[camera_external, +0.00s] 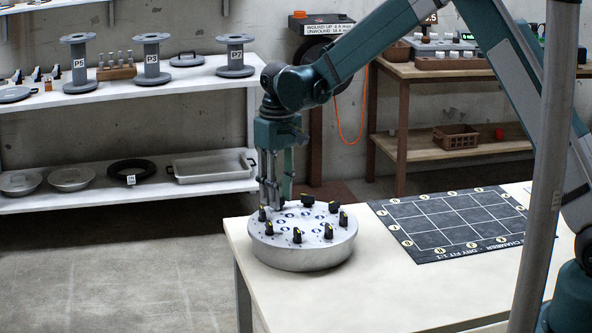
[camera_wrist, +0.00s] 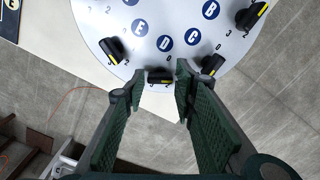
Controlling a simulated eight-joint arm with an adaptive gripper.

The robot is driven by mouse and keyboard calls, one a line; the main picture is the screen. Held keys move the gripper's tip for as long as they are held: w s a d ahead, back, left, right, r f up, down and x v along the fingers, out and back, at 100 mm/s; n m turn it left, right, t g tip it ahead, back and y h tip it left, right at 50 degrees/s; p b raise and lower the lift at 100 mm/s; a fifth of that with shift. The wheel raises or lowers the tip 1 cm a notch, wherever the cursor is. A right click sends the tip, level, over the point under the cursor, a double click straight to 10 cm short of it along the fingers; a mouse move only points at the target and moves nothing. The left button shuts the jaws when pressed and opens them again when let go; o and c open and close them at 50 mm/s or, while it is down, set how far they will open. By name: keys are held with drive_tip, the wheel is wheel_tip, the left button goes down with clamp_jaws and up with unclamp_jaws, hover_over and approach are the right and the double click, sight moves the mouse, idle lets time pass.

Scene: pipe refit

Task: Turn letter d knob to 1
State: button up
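The round light-grey panel (camera_external: 300,258) lies on the table and carries several black knobs with yellow marks, with blue letter discs inside their ring. In the wrist view, the disc with letter D (camera_wrist: 164,43) sits inward of a black knob (camera_wrist: 160,75), the d knob. The knob lies crosswise, with its yellow mark along its lower side; the number it points at is not clear. My gripper (camera_wrist: 160,80) is open, with one fingertip on each side of this knob and small gaps. In the external view, my gripper (camera_external: 272,200) points down at the panel's far-left edge.
Neighbouring knobs stand close on both sides, the E-side knob (camera_wrist: 113,50) and the C-side knob (camera_wrist: 212,65). A dark grid mat (camera_external: 450,222) lies on the table to the right. A shelf with spools (camera_external: 152,62) stands behind. The table's front is clear.

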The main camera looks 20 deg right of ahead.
drive_tip(key=shift+o, duration=0.9)
wheel_tip(320, 180, up, 12)
idle(0.6)
